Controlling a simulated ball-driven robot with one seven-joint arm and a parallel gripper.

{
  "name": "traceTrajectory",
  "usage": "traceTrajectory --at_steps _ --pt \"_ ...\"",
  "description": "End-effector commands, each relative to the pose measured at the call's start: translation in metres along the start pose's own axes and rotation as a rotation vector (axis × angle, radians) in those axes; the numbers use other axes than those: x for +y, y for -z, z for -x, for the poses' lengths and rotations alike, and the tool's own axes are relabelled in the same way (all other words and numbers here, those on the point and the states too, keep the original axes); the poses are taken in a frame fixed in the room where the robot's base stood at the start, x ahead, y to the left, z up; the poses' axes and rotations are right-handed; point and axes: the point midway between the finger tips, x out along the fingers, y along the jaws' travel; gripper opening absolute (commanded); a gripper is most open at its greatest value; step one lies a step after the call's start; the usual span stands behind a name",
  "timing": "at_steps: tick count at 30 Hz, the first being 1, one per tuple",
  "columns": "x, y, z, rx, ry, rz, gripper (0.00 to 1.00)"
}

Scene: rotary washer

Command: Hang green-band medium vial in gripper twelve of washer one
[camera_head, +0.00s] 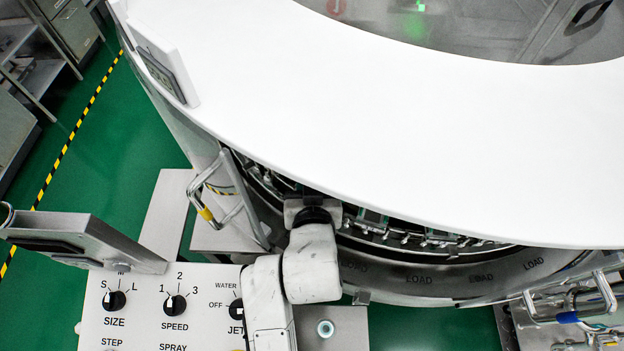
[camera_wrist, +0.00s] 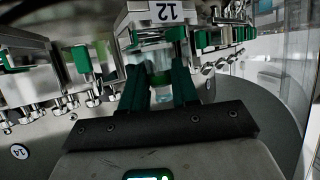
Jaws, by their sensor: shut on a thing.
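In the wrist view, my gripper (camera_wrist: 158,85) has its dark green fingers shut on a clear vial (camera_wrist: 155,62). The vial sits directly at the washer holder labelled 12 (camera_wrist: 160,17), between that holder's green pads. I cannot tell whether the holder grips it. The vial's band is hard to make out between the fingers. In the head view, my arm reaches under the white top of the washer (camera_head: 430,140), and the fingers and vial are hidden there.
Neighbouring holders with green pads and metal clips (camera_wrist: 60,95) line both sides closely. A label 14 (camera_wrist: 19,151) shows at lower left. In the head view, a control panel with knobs (camera_head: 174,304) and a bent metal handle (camera_head: 215,195) are near my arm.

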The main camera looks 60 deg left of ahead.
Motion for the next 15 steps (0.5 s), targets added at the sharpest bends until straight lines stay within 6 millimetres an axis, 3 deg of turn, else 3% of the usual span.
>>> traceTrajectory --at_steps 15 --pt "0.0 -0.0132 -0.0055 0.002 0.0 0.0 0.0"
